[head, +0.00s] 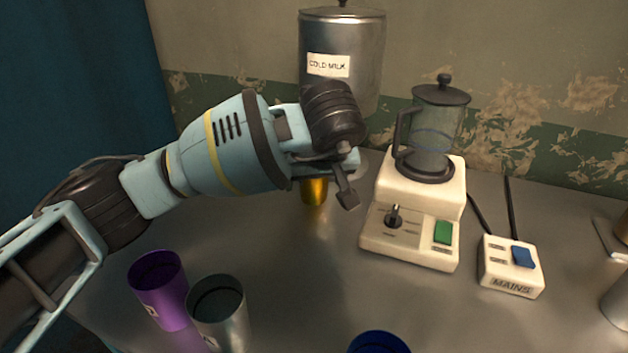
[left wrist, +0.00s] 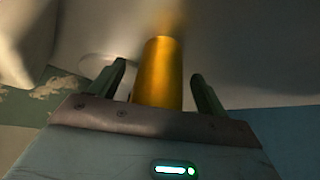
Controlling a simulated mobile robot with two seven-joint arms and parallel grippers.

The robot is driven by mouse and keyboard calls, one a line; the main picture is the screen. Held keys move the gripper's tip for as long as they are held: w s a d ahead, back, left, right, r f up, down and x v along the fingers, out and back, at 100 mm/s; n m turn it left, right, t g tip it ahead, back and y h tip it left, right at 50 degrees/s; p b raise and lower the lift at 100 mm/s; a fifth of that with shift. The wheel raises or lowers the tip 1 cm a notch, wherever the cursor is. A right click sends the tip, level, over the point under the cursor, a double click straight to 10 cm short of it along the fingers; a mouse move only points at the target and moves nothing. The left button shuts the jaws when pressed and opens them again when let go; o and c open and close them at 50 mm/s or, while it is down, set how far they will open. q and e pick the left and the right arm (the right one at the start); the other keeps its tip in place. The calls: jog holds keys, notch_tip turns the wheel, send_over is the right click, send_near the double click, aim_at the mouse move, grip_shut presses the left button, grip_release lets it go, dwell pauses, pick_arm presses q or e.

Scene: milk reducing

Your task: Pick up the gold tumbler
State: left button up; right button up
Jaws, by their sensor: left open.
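The gold tumbler (head: 314,191) stands on the grey counter below the milk tank, mostly hidden behind my left gripper (head: 347,178) in the head view. In the left wrist view the gold tumbler (left wrist: 158,72) is between the two fingers of my left gripper (left wrist: 160,85). The fingers are apart, with a visible gap between the tumbler and the right finger. My right gripper is not in view.
The cold milk tank (head: 342,40) hangs at the back. A cream heater base (head: 410,248) with a glass jug (head: 432,130) stands right of the gripper, near a mains box (head: 511,268). Purple (head: 160,290), silver (head: 218,312) and blue (head: 378,343) tumblers stand in front.

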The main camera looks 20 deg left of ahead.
pick_arm(q)
jog(key=shift+w+f, duration=0.1)
jog(key=shift+f, duration=0.05)
jog(key=shift+c, duration=0.2)
jog(key=c, duration=1.3)
jog(key=shift+o, duration=0.2)
jog(key=shift+s+d+r, duration=0.15)
jog(key=shift+s+r, duration=0.1)
jog(key=shift+r, duration=0.15)
jog(key=s+d+r+p, duration=0.2)
jog(key=s+d+r, duration=0.5)
jog(key=s, duration=0.4)
jog(key=shift+s+r+p, duration=0.15)
jog(key=shift+s+p, duration=0.1)
jog(key=shift+p, duration=0.1)
